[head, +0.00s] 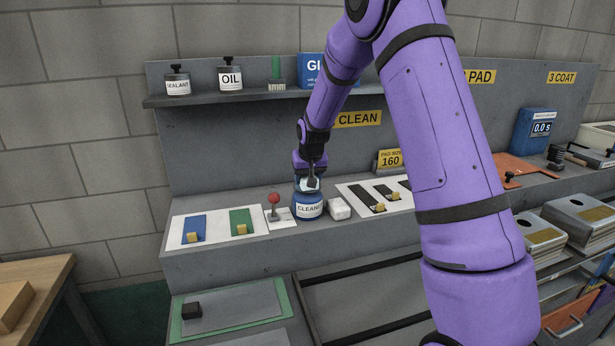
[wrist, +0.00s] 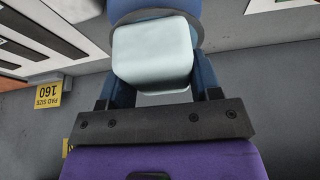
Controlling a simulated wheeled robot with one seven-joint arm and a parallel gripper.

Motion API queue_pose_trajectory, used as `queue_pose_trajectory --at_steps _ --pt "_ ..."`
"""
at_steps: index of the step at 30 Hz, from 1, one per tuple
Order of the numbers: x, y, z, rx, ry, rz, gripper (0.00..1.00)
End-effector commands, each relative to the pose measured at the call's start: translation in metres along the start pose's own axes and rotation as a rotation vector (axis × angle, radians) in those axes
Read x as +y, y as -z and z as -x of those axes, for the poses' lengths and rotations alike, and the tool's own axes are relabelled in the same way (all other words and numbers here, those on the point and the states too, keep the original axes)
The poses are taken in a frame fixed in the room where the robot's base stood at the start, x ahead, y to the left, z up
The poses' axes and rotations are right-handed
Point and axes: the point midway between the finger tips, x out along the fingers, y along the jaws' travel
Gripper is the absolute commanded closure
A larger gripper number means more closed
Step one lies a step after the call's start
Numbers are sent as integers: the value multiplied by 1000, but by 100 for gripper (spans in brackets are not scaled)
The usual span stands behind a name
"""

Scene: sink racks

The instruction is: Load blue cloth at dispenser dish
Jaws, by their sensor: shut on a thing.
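My gripper (head: 308,184) is above the top of the blue dispenser (head: 308,207), whose label begins "CLEAN". In the wrist view, my gripper (wrist: 160,84) is shut on a pale bluish block, which I take for the blue cloth (wrist: 152,52). Only a small pale part of the cloth (head: 306,185) shows in the head view. The dispenser (wrist: 150,8) shows just beyond the cloth in the wrist view, with a dark curved rim partly hidden by it. I cannot tell whether the cloth touches the dish.
A white block (head: 339,209) sits close right of the dispenser. A red-knobbed lever (head: 274,206) stands close left. Further left, a white board (head: 217,236) holds blue and green strips with yellow tabs. A shelf (head: 215,97) with labelled jars runs above and behind.

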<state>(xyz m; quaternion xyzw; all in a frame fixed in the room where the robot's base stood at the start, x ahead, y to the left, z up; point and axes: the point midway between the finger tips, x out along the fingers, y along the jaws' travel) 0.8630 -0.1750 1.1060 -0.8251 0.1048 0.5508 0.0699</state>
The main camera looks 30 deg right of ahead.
Motion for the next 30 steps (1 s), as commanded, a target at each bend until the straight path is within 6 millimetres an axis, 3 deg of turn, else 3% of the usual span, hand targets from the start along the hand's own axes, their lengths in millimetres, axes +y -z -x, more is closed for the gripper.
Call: queue_pose_trajectory --at_steps 17,30 --pt "0 0 1 -1 0 0 61" --pt "0 12 29 1 0 0 61"
